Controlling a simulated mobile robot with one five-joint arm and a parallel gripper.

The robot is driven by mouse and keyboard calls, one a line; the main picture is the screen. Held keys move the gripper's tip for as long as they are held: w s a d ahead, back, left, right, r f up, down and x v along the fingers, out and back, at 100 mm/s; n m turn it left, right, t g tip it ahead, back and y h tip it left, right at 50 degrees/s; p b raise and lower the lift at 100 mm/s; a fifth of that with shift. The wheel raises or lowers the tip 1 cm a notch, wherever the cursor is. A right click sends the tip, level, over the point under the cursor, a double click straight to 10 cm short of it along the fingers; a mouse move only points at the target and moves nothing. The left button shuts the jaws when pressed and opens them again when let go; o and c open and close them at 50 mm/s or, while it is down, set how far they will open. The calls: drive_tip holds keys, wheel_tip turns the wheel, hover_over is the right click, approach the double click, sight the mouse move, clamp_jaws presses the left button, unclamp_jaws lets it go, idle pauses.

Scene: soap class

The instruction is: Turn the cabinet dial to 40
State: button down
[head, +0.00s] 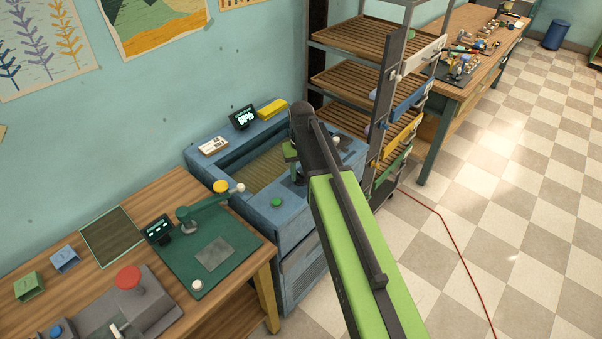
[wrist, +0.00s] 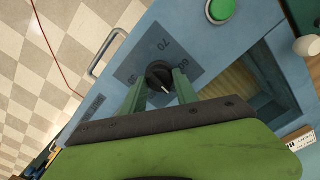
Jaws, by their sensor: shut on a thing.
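The cabinet dial (wrist: 157,72) is a black round knob on a grey label plate in the wrist view. A white pointer mark shows on the knob's lower right side. The printed 70 is readable; other numbers are partly covered or small. My gripper (wrist: 160,79) has its two green fingers on either side of the knob and is shut on it. The blue cabinet (head: 284,218) stands against the wall in the head view, where my arm hides the dial. A dark display (head: 243,117) stands on the cabinet's back edge, its reading too small to be sure.
A green button (head: 277,202) is on the cabinet's front top, also in the wrist view (wrist: 222,9). A yellow block (head: 272,108) lies on the back edge. A wooden table (head: 240,279) is left, a shelf rack (head: 350,80) right. A red cable (head: 446,227) crosses the floor.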

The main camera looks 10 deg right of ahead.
sight(301, 174)
drive_tip(key=m, duration=0.5)
drive_tip(key=shift+m, duration=0.3)
drive_tip(key=m, duration=0.4)
drive_tip(key=shift+s+m, duration=0.1)
drive_tip(key=shift+m, duration=0.6)
drive_tip(key=c, duration=0.9)
unclamp_jaws()
drive_tip(key=shift+c, duration=0.2)
wheel_tip(301, 174, up, 18)
drive_tip(key=p, duration=1.7)
drive_tip(key=shift+f+p, duration=0.25)
drive_tip(key=shift+p, duration=0.05)
